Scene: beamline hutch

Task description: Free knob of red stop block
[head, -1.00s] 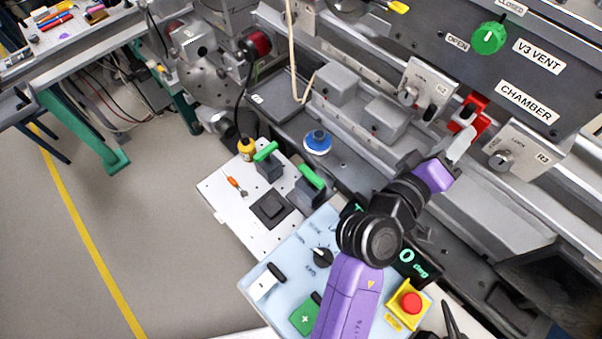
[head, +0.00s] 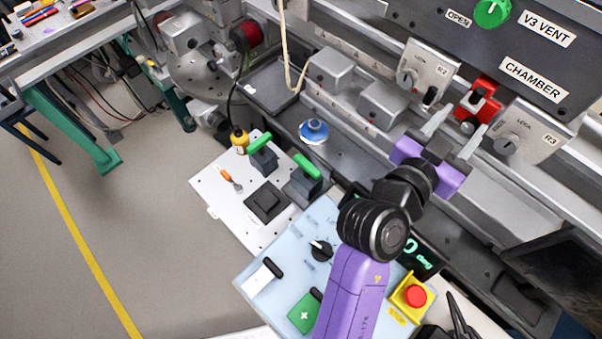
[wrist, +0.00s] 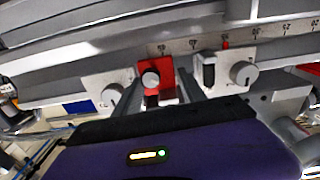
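The red stop block (head: 482,96) sits on the rail between two grey blocks, under the CHAMBER label. Its round grey knob (head: 467,128) faces me at its lower front. In the wrist view the red block (wrist: 167,73) is near the middle, with the pale knob (wrist: 150,79) on its face. My gripper (head: 458,123) is open and empty, its two grey fingers pointing at the block from in front. In the wrist view the fingers (wrist: 157,88) show on either side of the block's lower part. I cannot tell how far the tips are from the knob.
Grey block R2 (head: 421,68) is left of the red block, and R3 (head: 530,125) is close on its right, each with a knob. The panel with the green V3 VENT knob (head: 492,12) overhangs behind. A control box with a red stop button (head: 415,296) lies below my arm.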

